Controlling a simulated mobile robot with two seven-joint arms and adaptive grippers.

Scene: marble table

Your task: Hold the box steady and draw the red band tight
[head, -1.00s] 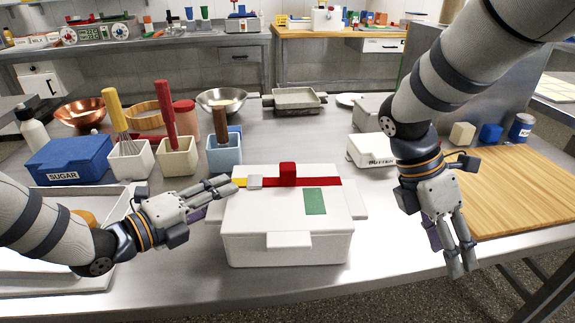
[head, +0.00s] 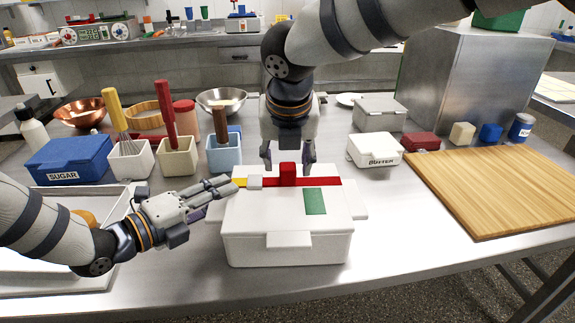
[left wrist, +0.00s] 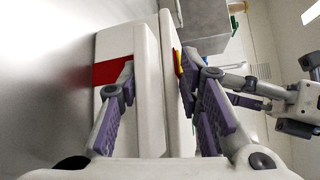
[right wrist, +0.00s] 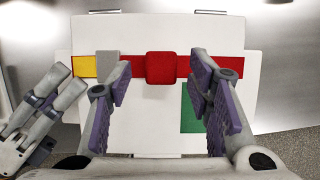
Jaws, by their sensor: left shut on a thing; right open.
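The white box (head: 250,244) stands at the table's front. The red band (head: 328,182) lies across its lid, with a raised red block (head: 287,170), a grey piece (head: 255,183) and a yellow end (head: 239,182) at left. My left gripper (head: 218,194) is shut on the box's left side; the left wrist view shows its fingers on both sides of a white wall (left wrist: 148,85). My right gripper (head: 288,156) is open and empty, pointing down over the lid. In the right wrist view its fingers stand either side of the red block (right wrist: 160,68).
A green patch (head: 315,201) marks the lid. Behind stand holders with a whisk (head: 115,112) and other tools, and a blue sugar box (head: 68,160). A white butter box (head: 374,150) and a wooden board (head: 500,190) are at right.

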